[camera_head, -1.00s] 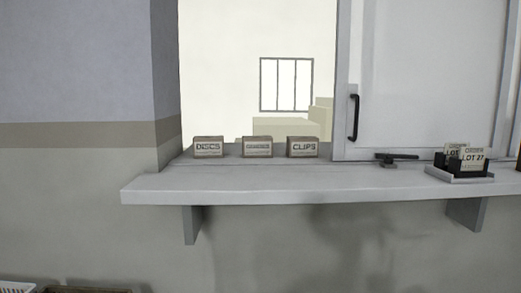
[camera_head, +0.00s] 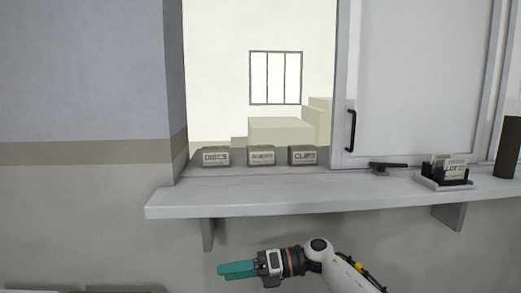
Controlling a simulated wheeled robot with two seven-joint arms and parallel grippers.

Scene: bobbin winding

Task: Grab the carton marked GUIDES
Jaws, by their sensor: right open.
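Three small cartons stand in a row on the ledge of the wall opening. The left one (camera_head: 216,157) reads DISCS and the right one (camera_head: 302,156) reads CLIPS. The middle carton (camera_head: 261,156) has a blurred label; by its place and letter shapes it may be GUIDES, but I cannot read it surely. My right gripper (camera_head: 222,271) has teal fingers and points left. It is open and empty, below and in front of the ledge, well apart from the cartons. My left gripper is not in view.
The white ledge (camera_head: 330,196) juts out from the wall on brackets. A sliding panel (camera_head: 415,85) with a black handle covers the opening's right side. A dark clamp-like tool (camera_head: 388,167) and a black holder with LOT cards (camera_head: 445,178) lie to the right.

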